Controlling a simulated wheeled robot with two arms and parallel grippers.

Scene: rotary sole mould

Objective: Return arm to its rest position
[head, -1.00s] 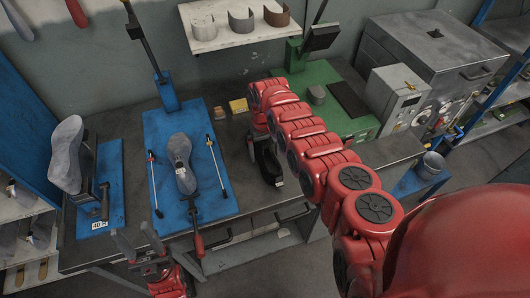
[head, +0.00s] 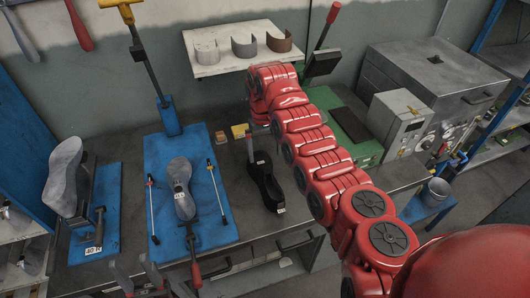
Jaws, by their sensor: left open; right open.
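My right arm, red and jointed, comes in from the right and reaches over the back of the bench. Its gripper (head: 255,138) is small and partly hidden below the arm's far end; it looks open and empty, just behind a black shoe form (head: 264,183) standing on the bench. My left gripper (head: 138,275) is at the bottom edge, open and empty, its two grey fingers apart below the blue board. A grey sole mould (head: 180,190) with a label lies on the blue board (head: 155,215), apart from both grippers.
Another grey sole form (head: 64,178) stands tilted on a blue stand at left. A yellow block (head: 239,131) lies near the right gripper. A grey machine (head: 432,75) and control box (head: 401,122) stand at right.

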